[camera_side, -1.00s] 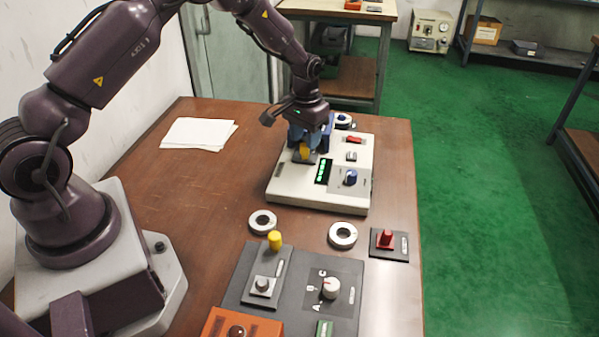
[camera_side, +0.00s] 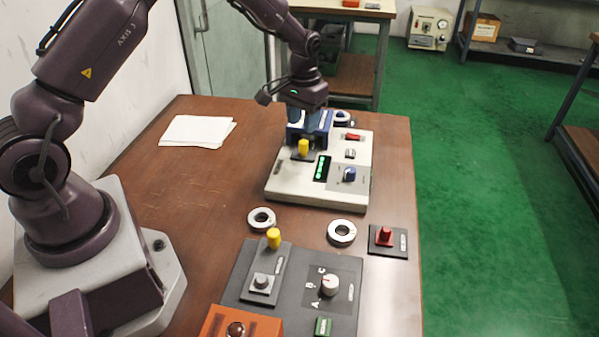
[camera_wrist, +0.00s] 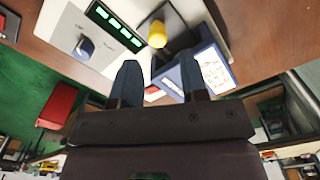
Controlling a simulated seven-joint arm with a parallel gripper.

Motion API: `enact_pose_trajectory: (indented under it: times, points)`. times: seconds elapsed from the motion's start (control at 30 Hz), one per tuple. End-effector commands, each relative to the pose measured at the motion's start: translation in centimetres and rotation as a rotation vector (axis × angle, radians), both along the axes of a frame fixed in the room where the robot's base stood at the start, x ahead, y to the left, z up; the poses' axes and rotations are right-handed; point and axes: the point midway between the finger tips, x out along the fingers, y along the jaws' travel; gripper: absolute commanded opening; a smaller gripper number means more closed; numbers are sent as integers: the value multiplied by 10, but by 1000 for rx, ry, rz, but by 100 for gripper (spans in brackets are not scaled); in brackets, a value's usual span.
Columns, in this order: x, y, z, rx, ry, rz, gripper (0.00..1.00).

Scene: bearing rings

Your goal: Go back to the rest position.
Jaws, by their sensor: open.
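My gripper (camera_side: 305,122) is over the back left of the light-coloured instrument box (camera_side: 285,186), just behind a yellow peg (camera_side: 303,147) on a dark base. In the wrist view its two blue-grey fingers (camera_wrist: 160,72) are apart with nothing held between them. The yellow peg (camera_wrist: 157,34) shows beyond the fingertips. A blue-and-white box (camera_wrist: 212,62) lies behind the right finger, partly hidden. Whether the fingers touch anything cannot be told.
Two pale rings (camera_side: 261,219) (camera_side: 342,233) lie on the brown table (camera_side: 170,185). A red-knob block (camera_side: 386,240) and a dark panel (camera_side: 300,290) with a yellow peg (camera_side: 273,238) are near the front. Papers (camera_side: 197,131) lie at back left. The table's left middle is clear.

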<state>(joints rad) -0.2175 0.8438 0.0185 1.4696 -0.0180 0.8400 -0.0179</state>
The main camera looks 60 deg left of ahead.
Motion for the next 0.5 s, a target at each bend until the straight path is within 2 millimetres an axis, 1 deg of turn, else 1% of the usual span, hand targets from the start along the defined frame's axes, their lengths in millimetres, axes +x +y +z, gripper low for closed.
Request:
enact_pose_trajectory:
  times: [0.07,0.1,0.17,0.27,0.3,0.37,0.5]
  points:
    - [-14,-3,-8,-9,41,-2,40]
    - [-23,-5,-7,-13,58,-4,40]
    - [-36,-11,6,-16,67,-10,40]
    - [-56,-21,36,-15,60,-27,40]
    - [-65,-26,50,-14,51,-36,40]
    - [-78,-34,70,-11,35,-50,40]
    - [-115,-52,117,0,-21,-86,40]
